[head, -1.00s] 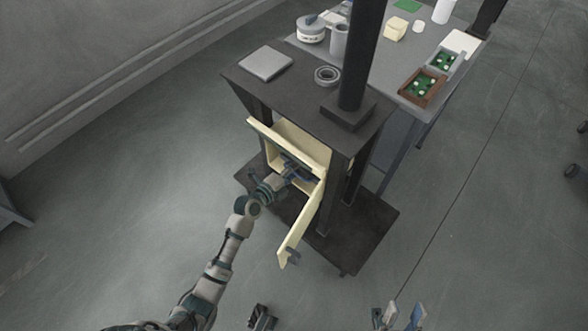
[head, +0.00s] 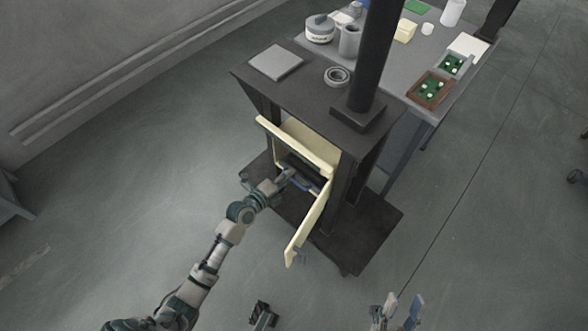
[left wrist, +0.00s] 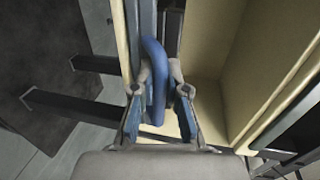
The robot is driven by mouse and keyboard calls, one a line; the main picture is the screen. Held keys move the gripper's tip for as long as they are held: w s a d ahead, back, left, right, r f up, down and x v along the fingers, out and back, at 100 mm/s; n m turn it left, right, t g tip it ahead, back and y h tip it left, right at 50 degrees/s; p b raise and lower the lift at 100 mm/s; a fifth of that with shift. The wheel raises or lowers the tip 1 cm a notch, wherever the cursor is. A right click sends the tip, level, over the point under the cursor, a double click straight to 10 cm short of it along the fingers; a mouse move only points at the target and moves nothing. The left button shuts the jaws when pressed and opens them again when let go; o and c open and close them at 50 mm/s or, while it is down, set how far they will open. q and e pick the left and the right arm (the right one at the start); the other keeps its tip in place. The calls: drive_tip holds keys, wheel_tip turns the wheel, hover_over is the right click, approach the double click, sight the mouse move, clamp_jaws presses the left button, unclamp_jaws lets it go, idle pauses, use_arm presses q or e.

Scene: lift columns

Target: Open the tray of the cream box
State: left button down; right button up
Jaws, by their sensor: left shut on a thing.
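The cream box (head: 269,133) sits under the dark stand's top, with its cream door (head: 307,228) swung open toward me. Inside the opening is a dark tray (head: 306,168); how far out it stands is hard to tell. My left gripper (head: 288,178) is at the opening, in front of the tray. In the left wrist view, its fingers (left wrist: 158,74) are shut on a blue handle (left wrist: 153,85), with the cream wall (left wrist: 205,90) to the right. My right gripper (head: 402,308) is low at the bottom right, empty, fingers apart.
The dark stand (head: 300,95) carries a grey flat plate (head: 276,62), a ring (head: 337,76) and a thick black column (head: 371,60). A grey table (head: 400,75) with several items stands behind it. The floor to the left is clear.

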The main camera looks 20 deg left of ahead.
use_arm(q)
drive_tip(key=s+f+p+v, duration=0.1)
drive_tip(key=f+p+v, duration=0.1)
drive_tip(key=v, duration=1)
drive_tip(key=shift+d+f+p, duration=0.3)
drive_tip(key=shift+f+p, duration=0.05)
drive_tip(key=shift+f, duration=0.25)
use_arm(e)
drive_tip(key=w+f+n+g, duration=0.1)
drive_tip(key=w+f+g, duration=0.3)
drive_tip(key=g, duration=0.1)
drive_tip(key=shift+w+a+f+g, duration=0.2)
drive_tip(key=shift+w+a+g, duration=0.15)
drive_tip(key=shift+a, duration=0.1)
use_arm(q)
drive_tip(key=shift+s, duration=0.1)
use_arm(e)
drive_tip(key=shift+n, duration=0.3)
use_arm(q)
drive_tip(key=c, duration=1.2)
unclamp_jaws()
drive_tip(key=shift+d+r, duration=0.1)
drive_tip(key=shift+r, duration=0.1)
drive_tip(key=v, duration=1.1)
drive_tip(key=shift+s, duration=0.3)
use_arm(e)
drive_tip(key=shift+d, duration=0.1)
use_arm(q)
drive_tip(key=shift+a, duration=0.2)
